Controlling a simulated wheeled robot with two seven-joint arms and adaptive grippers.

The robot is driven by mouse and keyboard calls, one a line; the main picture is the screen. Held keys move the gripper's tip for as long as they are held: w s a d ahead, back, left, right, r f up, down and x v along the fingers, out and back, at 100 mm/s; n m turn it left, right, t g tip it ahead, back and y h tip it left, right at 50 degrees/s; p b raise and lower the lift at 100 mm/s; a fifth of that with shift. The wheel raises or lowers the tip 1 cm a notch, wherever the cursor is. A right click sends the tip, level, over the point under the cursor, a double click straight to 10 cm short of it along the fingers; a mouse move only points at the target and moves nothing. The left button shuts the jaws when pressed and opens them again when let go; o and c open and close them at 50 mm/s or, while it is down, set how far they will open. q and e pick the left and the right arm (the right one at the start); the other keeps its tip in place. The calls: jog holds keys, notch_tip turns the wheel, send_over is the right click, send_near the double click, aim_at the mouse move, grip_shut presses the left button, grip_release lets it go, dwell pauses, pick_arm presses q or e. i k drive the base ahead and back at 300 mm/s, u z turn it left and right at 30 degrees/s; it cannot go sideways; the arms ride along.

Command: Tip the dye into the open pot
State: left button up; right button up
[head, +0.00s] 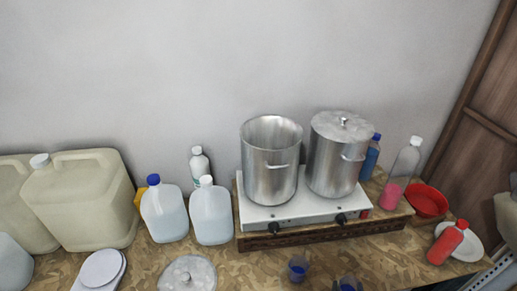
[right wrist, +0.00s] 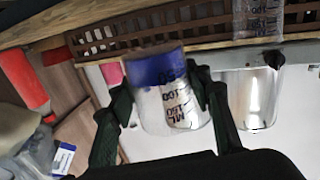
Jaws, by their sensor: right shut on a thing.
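The open pot (head: 270,172) is a tall steel pot without a lid, on the left of a white hot plate (head: 285,211). A small clear beaker with blue dye (head: 347,284) is at the bottom edge of the head view. In the right wrist view my right gripper (right wrist: 163,98) is shut around this beaker (right wrist: 160,72), which has dark volume marks. Its blue band lies at the end away from my palm. A second small beaker with blue (head: 298,268) stands on the table before the hot plate. My left gripper is not in view.
A lidded steel pot (head: 335,160) stands right of the open pot. A red bottle (head: 447,243), red bowl (head: 427,201) and pink-filled bottle (head: 402,170) are at right. Jugs (head: 211,214) and a large canister (head: 85,205) stand at left. A glass lid (head: 186,275) lies in front.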

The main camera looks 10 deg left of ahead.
aim_at(270, 144)
jog(key=u, duration=0.45)
jog(key=k, duration=1)
jog(key=u, duration=0.45)
jog(key=i, duration=0.6)
jog(key=u, duration=0.1)
